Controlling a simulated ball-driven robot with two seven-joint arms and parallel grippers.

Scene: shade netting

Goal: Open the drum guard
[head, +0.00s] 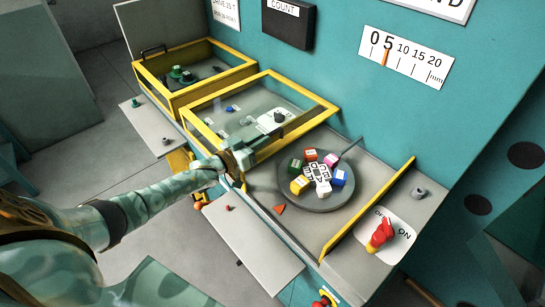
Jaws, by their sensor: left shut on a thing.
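The drum guard, a clear panel in a yellow frame (325,104), lies over the middle bay of the teal machine. A round grey drum plate (330,200) with several coloured cubes sits to its right, uncovered from above. My left gripper (240,158) is at the guard's front right corner, shut on what looks like its dark handle bar; the jaws hide the exact grip. My right gripper is not in view.
A red switch (381,234) stands on an ON plate at the right. A yellow rail (367,208) separates it from the drum. Another yellow-framed bay (165,91) is at the far left. White shelves (250,240) jut out in front.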

